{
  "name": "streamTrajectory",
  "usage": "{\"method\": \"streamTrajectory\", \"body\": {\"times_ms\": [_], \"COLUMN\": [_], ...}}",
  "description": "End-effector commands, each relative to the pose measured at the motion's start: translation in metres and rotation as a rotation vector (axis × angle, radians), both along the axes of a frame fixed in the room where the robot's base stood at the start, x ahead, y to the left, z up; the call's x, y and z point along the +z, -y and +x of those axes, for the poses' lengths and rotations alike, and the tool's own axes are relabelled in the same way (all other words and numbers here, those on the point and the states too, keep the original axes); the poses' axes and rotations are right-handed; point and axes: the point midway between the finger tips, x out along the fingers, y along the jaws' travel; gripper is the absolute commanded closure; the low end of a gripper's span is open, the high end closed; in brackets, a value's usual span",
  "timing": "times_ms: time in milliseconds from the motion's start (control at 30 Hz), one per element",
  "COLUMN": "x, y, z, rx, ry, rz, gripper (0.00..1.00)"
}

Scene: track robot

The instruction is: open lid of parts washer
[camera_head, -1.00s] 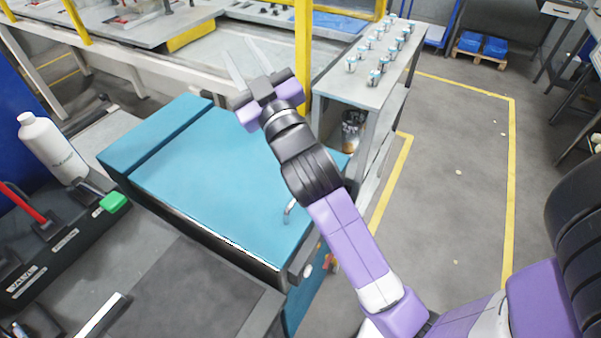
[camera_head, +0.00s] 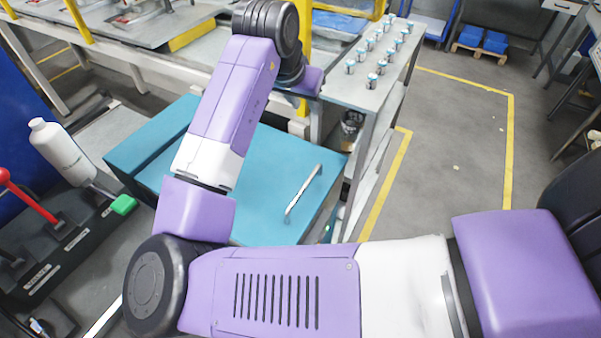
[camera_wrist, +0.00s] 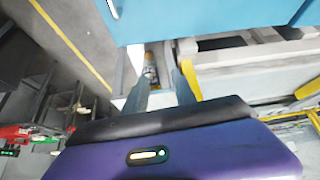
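The parts washer is a teal box with a flat teal lid (camera_head: 265,165), which lies closed in the head view. A silver bar handle (camera_head: 303,193) stands on the lid near its right side. My arm crosses over the lid's left part and hides some of it. In the head view my gripper is mostly hidden behind my wrist, beyond the lid's far edge. In the wrist view my gripper (camera_wrist: 160,88) has its two fingers apart with nothing held. The teal washer (camera_wrist: 215,18) fills the top there, and a small piece of the handle (camera_wrist: 112,9) shows, away from the fingers.
A grey table (camera_head: 352,93) with several small cans stands behind the washer to the right, with a container (camera_head: 351,124) on its lower shelf. A white bottle (camera_head: 62,152) and a red lever (camera_head: 28,196) are at left. Open floor (camera_head: 455,140) lies to the right.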

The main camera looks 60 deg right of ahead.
Motion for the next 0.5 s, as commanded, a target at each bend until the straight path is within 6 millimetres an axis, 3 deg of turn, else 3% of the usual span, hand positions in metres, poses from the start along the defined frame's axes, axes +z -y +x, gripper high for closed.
{"method": "streamTrajectory", "body": {"times_ms": [33, 100, 200, 300, 500], "x": [-0.013, -0.026, -0.034, -0.036, -0.046], "y": [-0.026, -0.058, -0.090, -0.109, -0.117], "z": [-0.007, -0.019, -0.034, -0.042, -0.047], "rx": [-0.026, -0.061, -0.102, -0.128, -0.139], "ry": [-0.039, -0.100, -0.167, -0.204, -0.217], "rz": [0.132, 0.277, 0.416, 0.491, 0.524], "gripper": [0.68, 0.68, 0.68, 0.68, 0.68]}}
